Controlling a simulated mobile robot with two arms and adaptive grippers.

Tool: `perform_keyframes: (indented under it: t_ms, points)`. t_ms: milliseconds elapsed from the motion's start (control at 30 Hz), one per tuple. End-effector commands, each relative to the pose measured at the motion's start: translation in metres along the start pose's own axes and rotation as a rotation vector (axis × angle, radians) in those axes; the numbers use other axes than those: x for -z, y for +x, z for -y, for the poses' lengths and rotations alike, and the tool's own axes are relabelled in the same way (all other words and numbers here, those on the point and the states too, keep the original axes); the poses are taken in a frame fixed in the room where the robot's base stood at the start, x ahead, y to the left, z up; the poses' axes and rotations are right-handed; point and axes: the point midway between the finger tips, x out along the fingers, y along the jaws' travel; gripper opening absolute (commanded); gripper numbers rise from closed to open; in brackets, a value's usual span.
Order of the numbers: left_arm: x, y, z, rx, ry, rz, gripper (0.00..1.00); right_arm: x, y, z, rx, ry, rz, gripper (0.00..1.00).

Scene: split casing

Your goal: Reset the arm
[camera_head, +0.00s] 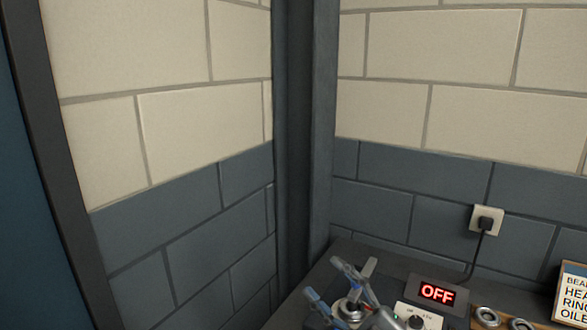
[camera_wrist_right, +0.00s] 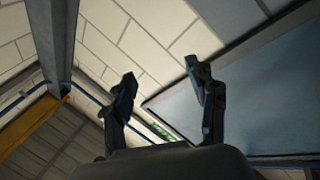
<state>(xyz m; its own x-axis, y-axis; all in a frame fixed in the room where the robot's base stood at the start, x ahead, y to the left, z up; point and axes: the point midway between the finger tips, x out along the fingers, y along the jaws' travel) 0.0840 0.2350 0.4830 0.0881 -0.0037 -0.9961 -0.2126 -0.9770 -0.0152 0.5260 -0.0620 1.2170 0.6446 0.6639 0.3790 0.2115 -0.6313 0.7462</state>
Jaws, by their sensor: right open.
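My right gripper (camera_head: 325,279) is low in the head view, over the left part of a dark bench top (camera_head: 345,252). Its two fingers are spread apart, with nothing seen between their tips. In the right wrist view the same gripper (camera_wrist_right: 160,73) is open and empty, facing walls and ceiling-like surfaces. A round metal part (camera_head: 350,311) shows just behind or beside the fingers; whether they touch it I cannot tell. My left gripper is not in view.
A red OFF display (camera_head: 437,293) stands right of the gripper, above a white control panel (camera_head: 418,317). Metal rings (camera_head: 488,316) and a framed sign (camera_head: 572,292) are further right. A plug sits in a wall socket (camera_head: 487,221). Brick walls meet at a dark corner post (camera_head: 296,140).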

Motion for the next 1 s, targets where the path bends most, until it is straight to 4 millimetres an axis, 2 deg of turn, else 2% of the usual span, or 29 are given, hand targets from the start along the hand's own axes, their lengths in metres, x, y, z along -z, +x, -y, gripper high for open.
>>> perform_keyframes:
  t_ms: [100,167,233,367,467,500,600,700,800,1000]
  points:
    - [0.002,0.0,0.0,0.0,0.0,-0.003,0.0,-0.034,-0.029,-0.018,-0.194,0.138,0.229,0.58]
    - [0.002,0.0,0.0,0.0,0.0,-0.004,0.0,-0.055,-0.051,-0.021,-0.266,0.204,0.362,0.58]
    - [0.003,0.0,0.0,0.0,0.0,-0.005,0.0,-0.079,-0.081,-0.016,-0.327,0.284,0.53,0.58]
    - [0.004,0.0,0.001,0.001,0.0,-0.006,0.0,-0.115,-0.149,0.014,-0.369,0.433,0.86,0.58]
    - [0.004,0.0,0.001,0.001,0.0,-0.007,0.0,-0.126,-0.206,0.052,-0.336,0.552,1.115,0.58]
    - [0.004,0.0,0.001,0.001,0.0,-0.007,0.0,-0.126,-0.228,0.069,-0.31,0.596,1.208,0.58]
    - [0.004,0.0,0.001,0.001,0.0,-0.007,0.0,-0.116,-0.274,0.106,-0.226,0.692,1.401,0.58]
    - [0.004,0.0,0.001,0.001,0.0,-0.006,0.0,-0.1,-0.309,0.136,-0.135,0.77,1.543,0.58]
    - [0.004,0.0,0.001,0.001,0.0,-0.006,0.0,-0.08,-0.338,0.16,-0.041,0.839,1.656,0.58]
    - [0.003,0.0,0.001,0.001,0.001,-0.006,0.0,-0.033,-0.382,0.198,0.156,0.957,1.826,0.58]
